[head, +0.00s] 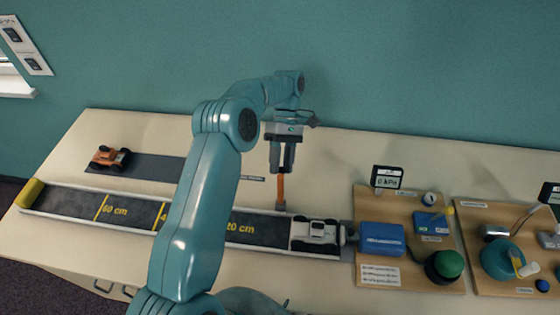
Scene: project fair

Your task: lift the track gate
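The track (75,206) is a long dark lane with pale rails and yellow distance marks, running across the table. An orange upright piece (281,189), which looks like the track gate's handle, stands at the track's far edge, just left of a white toy car (317,234) on the lane. My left gripper (282,170) points down with its dark fingertips at the top of the orange piece. The fingers are close together, but whether they are closed on it or only beside it is unclear. The gate's lower part is hard to make out. My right gripper is out of view.
An orange toy car (109,157) sits on a dark strip behind the track. A yellow block (31,192) closes the track's left end. A wooden board (407,275) with a blue box, green knob and gauge stands right; another board is beyond it.

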